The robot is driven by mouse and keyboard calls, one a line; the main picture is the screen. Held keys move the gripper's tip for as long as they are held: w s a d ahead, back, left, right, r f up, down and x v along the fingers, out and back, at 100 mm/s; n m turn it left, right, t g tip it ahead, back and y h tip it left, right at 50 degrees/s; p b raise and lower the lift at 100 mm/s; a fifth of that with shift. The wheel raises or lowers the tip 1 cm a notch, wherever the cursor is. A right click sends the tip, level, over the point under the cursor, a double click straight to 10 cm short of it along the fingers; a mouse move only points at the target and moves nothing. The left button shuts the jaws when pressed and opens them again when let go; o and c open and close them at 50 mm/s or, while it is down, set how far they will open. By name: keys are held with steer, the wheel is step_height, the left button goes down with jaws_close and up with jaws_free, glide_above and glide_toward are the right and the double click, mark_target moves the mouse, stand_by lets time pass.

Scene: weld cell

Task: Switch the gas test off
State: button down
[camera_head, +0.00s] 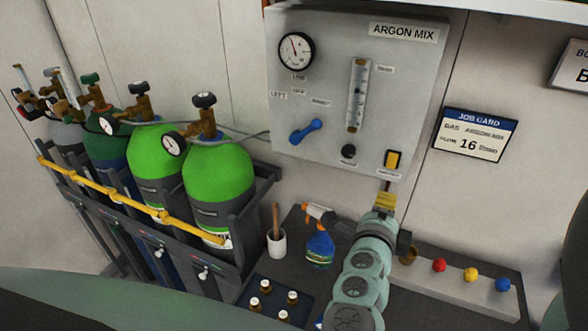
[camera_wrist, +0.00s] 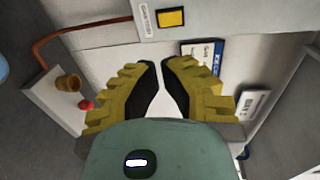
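The gas test switch (camera_head: 393,160) is a yellow rocker in a dark frame, low on the right of the grey ARGON MIX panel (camera_head: 335,130), with a small label under it. In the wrist view the yellow switch (camera_wrist: 171,18) is at the top, beyond the fingertips, with its label beside it. My gripper (camera_head: 385,190) is just below the switch in the head view, apart from it as far as I can see. In the wrist view its yellow fingers with black pads (camera_wrist: 160,65) have their tips drawn nearly together, with nothing between them.
The panel also has a gauge (camera_head: 296,52), a blue lever (camera_head: 305,131), a flowmeter tube (camera_head: 358,95) and a black knob (camera_head: 348,151). A job card (camera_head: 475,134) hangs to the right. Green cylinders (camera_head: 218,178) stand left. A spray bottle (camera_head: 319,243) is near my arm.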

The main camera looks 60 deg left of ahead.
steer(key=p, duration=0.4)
glide_toward(394, 169)
steer(key=x, duration=0.4)
steer(key=shift+w+a, duration=0.1)
steer(key=shift+w, duration=0.15)
steer(key=shift+p+x, duration=0.45)
steer(key=shift+x, duration=1.3)
steer(key=shift+a+f, duration=0.1)
